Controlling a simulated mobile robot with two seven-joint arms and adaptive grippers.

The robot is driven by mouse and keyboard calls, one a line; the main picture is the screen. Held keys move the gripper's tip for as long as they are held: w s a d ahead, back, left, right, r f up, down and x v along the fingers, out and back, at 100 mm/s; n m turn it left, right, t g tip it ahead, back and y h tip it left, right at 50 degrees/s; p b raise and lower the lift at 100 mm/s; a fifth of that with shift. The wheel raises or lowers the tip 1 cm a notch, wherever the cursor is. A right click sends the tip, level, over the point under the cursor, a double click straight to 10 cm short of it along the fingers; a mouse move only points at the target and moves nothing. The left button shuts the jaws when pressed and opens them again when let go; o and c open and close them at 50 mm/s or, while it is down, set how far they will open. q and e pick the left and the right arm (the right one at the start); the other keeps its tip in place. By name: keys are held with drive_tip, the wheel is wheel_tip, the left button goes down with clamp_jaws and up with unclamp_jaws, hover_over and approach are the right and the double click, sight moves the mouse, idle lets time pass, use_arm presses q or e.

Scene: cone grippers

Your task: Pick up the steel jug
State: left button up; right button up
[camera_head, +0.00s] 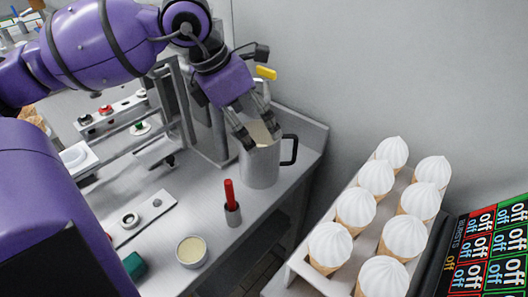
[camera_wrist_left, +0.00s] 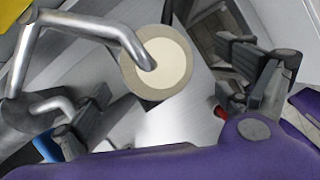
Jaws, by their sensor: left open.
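The steel jug (camera_head: 260,168) stands upright on the grey counter near its right end, its black handle (camera_head: 290,150) pointing right. My left gripper (camera_head: 259,136) is over the jug from above, its fingers apart and overlapping the jug's top in the head view. In the left wrist view, a round cream-coloured surface (camera_wrist_left: 172,72), seemingly the jug's contents, lies between the open fingers of the left gripper (camera_wrist_left: 160,92). I cannot tell whether the fingers touch the jug. My right gripper is not in view.
A bent metal spout (camera_wrist_left: 115,28) reaches over the jug. A red-handled tool in a small holder (camera_head: 232,207) and a cream-filled bowl (camera_head: 192,251) stand nearby on the counter. A white tray (camera_head: 297,262) of several ice-cream cones is at the right.

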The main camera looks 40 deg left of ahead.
sight(260, 137)
use_arm(q)
drive_tip(key=shift+b+x, duration=0.35)
drive_tip(key=shift+x, duration=2.85)
drive_tip(key=shift+w+a, duration=0.15)
drive_tip(key=shift+a, duration=0.05)
drive_tip(key=c, duration=2.1)
drive_tip(key=shift+r, duration=0.1)
drive_tip(key=shift+c, duration=0.3)
drive_tip(key=shift+r, duration=0.15)
